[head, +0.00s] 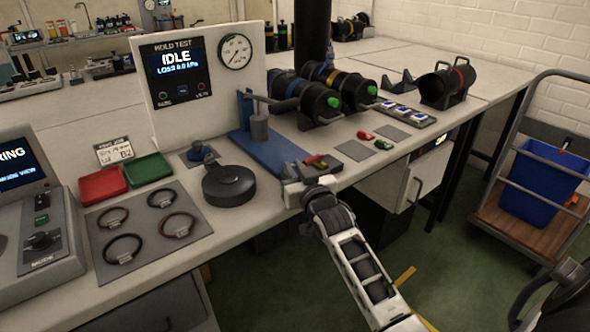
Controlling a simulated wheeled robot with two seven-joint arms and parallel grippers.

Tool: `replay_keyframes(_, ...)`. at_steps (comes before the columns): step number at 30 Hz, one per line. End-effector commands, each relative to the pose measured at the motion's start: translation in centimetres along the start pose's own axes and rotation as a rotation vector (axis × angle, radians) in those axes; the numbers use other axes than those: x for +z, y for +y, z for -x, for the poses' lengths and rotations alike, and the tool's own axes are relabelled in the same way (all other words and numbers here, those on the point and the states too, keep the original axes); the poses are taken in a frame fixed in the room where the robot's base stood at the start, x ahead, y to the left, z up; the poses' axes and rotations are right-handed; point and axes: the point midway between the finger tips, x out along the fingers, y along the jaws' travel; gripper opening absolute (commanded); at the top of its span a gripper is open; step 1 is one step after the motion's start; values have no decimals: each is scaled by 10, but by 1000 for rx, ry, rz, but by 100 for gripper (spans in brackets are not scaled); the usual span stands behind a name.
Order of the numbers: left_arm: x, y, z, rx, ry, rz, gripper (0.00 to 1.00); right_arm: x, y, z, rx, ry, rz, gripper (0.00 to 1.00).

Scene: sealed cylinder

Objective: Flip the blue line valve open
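A black cylinder with a blue band (296,88) lies on the bench, with a green knob (333,102) on its near end. Beside it lies a similar cylinder with a yellow band (345,80). A blue base plate (268,150) with a grey press-like fixture stands in front of them. My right gripper (306,182) is at the bench's front edge, at the near end of the blue plate. Small red and green parts (316,161) show just behind it; I cannot tell whether it touches them. Its fingers are too small to read.
A test panel (184,85) reads IDLE behind the fixture. A round black object (229,185), red tray (103,186), green tray (147,169) and a mat with several rings (187,200) are left. Loose red and green pieces (383,144) lie right. A cart holds a blue bin (542,183).

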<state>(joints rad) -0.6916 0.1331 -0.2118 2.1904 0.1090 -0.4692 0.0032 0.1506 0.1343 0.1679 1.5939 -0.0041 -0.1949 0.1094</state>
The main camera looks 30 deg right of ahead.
Motion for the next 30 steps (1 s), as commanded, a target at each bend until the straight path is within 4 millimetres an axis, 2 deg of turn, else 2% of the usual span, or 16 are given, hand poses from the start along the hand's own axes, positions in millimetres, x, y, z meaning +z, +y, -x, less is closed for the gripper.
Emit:
replay_keyframes(5, 0, 0, 1, -1, -6, -1, 63, -1, 1, 0, -18, 2, 5, 0)
replay_keyframes(19, 5, -1, 1, -7, -21, -9, 63, -1, 4, -1, -255, 4, 7, 0)
replay_keyframes(30, 2, 0, 1, -5, -16, -7, 63, -1, 4, -1, -283, 2, -2, 0)
